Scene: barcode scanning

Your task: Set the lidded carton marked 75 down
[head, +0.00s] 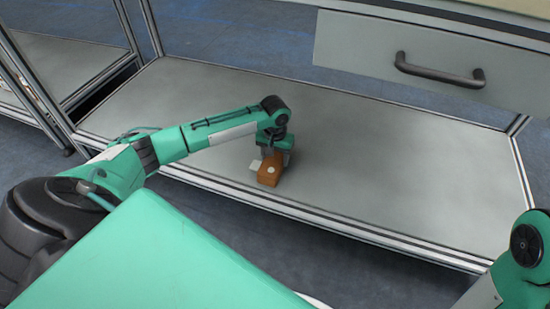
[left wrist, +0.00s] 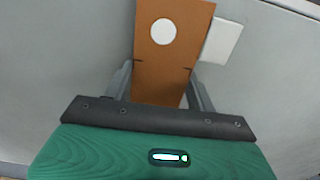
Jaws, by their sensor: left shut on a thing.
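The orange-brown carton (head: 269,174) is at the front middle of the grey shelf surface. A white round spot shows on it, and no number can be read. My left gripper (head: 273,156) points down and is shut on the carton. In the left wrist view the carton (left wrist: 172,58) lies between the two fingers of the gripper (left wrist: 160,88). I cannot tell whether the carton touches the surface or hangs just above it. Its lid cannot be made out. My right gripper is out of view; only part of that arm shows at the lower right.
A flat white piece (left wrist: 222,41) shows beside the carton in the left wrist view. The grey shelf surface (head: 400,170) is clear to the right and behind, bounded by a metal front rail (head: 340,224). A grey drawer with a black handle (head: 440,72) overhangs the back right.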

